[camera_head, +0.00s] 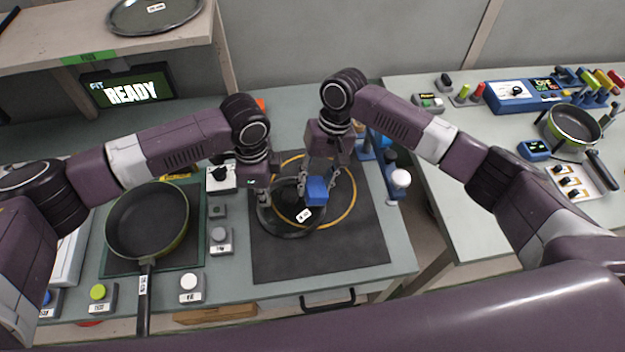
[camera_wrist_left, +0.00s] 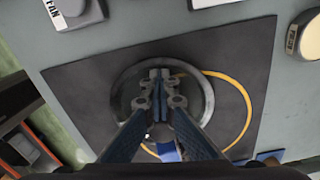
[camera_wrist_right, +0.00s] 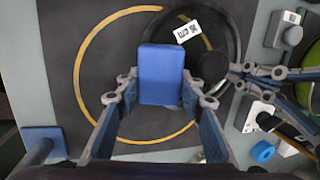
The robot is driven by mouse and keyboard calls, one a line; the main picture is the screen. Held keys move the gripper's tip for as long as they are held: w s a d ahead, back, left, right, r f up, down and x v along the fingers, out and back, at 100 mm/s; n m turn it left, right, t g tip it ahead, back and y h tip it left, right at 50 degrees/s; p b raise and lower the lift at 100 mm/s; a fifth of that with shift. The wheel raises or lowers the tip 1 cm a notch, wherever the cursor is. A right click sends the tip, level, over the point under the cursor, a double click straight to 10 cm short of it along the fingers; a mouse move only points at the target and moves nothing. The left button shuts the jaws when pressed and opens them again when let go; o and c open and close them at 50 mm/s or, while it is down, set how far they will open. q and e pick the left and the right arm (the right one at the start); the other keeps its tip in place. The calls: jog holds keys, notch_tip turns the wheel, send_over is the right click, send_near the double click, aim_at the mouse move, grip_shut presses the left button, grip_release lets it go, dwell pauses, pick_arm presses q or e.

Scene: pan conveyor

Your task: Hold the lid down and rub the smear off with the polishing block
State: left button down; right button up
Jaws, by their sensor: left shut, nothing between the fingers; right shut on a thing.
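The dark round lid (camera_head: 290,234) lies on the black mat (camera_head: 350,250), partly overlapping a yellow ring marking. Its grey rim (camera_wrist_left: 205,85) shows in the left wrist view. My left gripper (camera_head: 266,198) is shut and empty over the lid; its closed fingertips (camera_wrist_left: 160,78) hide the lid's middle. In the right wrist view those fingertips are close to the lid's dark knob (camera_wrist_right: 208,66); contact cannot be told. My right gripper (camera_head: 318,182) is shut on the blue polishing block (camera_head: 317,191), held over the lid's right side. I cannot make out the smear.
A frying pan (camera_head: 130,220) sits on a green mat to the left, its handle toward me. Buttons, including a white one (camera_head: 191,283), stand between pan and mat. A white-knobbed post (camera_head: 401,178) stands at the right edge. The mat's front is clear.

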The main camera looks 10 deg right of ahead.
jog(key=shift+s+d+f, duration=0.1)
jog(key=shift+s+f, duration=0.15)
jog(key=shift+s, duration=0.05)
jog(key=shift+w+v, duration=0.2)
jog(key=shift+v, duration=2.9)
jog(key=shift+v, duration=1.5)
jog(key=shift+a+f, duration=0.1)
jog(key=shift+a, duration=0.1)
jog(key=shift+x, duration=3.2)
jog(key=shift+x, duration=1.05)
